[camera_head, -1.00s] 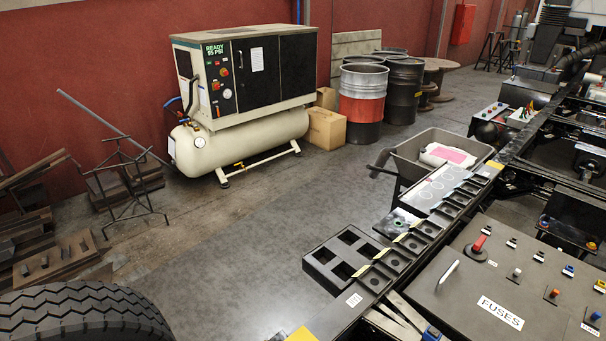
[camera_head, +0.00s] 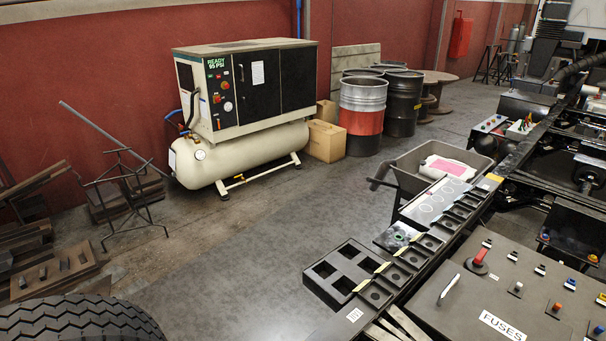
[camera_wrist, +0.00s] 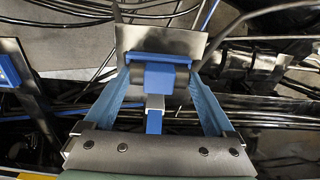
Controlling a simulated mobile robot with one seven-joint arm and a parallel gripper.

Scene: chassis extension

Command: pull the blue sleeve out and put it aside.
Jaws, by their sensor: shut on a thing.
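The blue sleeve (camera_wrist: 153,76) shows in the wrist view as a blue block in front of a bent grey metal plate (camera_wrist: 185,43). My gripper (camera_wrist: 161,84) reaches up the picture with a blue-grey finger on each side. It is shut on the sleeve, which sits between the far ends of the fingers. A small grey clip and a narrow blue strip lie below the block. Whether the sleeve is still seated on something behind it cannot be told. Neither my gripper nor the sleeve can be made out in the head view.
Dark cables and pipes crowd around in the wrist view. Another blue part (camera_wrist: 9,70) is at left. In the head view are a fuse panel (camera_head: 500,285), a tray with square pockets (camera_head: 345,250), a grey bin (camera_head: 405,175) and an air compressor (camera_head: 285,90). Floor between is clear.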

